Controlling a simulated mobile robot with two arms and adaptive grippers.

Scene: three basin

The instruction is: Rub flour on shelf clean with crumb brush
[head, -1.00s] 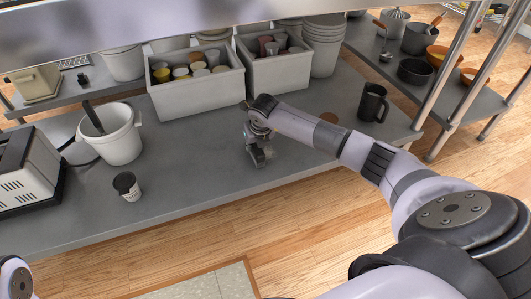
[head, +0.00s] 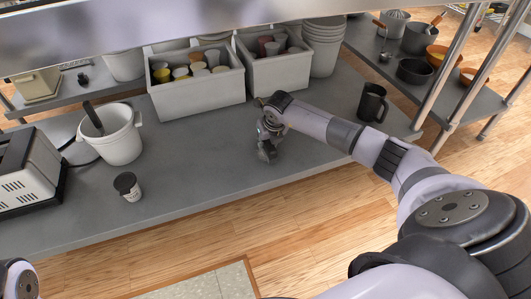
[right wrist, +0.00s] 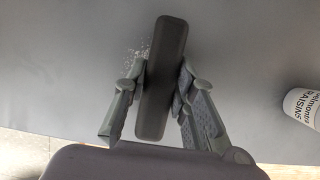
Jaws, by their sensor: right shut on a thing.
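The grey shelf (head: 195,180) is a flat metal top in the head view. My right gripper (head: 267,150) is low over its middle. In the right wrist view my right gripper (right wrist: 155,95) is shut on the dark, long crumb brush (right wrist: 163,75), which lies between its two fingers. A small patch of white flour specks (right wrist: 137,58) shows on the shelf just left of the brush; part of it may be hidden by the brush and finger. I cannot make out the flour in the head view. Only a piece of my left arm shows at the lower left.
A small black-lidded cup (head: 129,187) stands left of the gripper; a white labelled cup (right wrist: 302,106) shows in the wrist view. A white bucket (head: 118,140), toaster (head: 28,170), two bins (head: 197,92) (head: 280,70) and a black mug (head: 372,102) surround the clear middle.

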